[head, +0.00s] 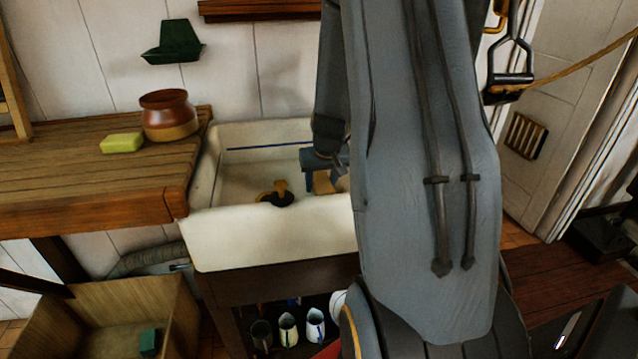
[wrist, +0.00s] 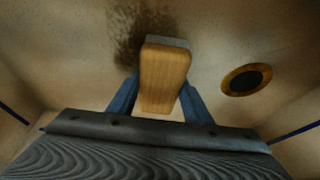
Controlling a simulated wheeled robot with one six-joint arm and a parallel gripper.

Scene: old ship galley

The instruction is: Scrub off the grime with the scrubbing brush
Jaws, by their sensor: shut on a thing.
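The scrubbing brush (wrist: 164,75) has a light wooden block with a pale grey edge at its far end. My gripper (wrist: 160,98) is shut on it, one blue finger on each side. In the head view my gripper (head: 322,168) is down inside the white sink (head: 270,235), with part of the brush (head: 324,184) showing below it. The dark speckled grime (wrist: 140,28) is on the sink's inner surface, just beyond and left of the brush's far end. I cannot tell whether the bristles touch it. My arm hides the sink's right side in the head view.
A brass-ringed drain (wrist: 247,79) lies right of the brush. The wooden counter (head: 80,185) left of the sink holds a brown pot (head: 168,116) and a yellow-green sponge (head: 121,143). A wooden crate (head: 110,310) and several jugs (head: 288,329) are below.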

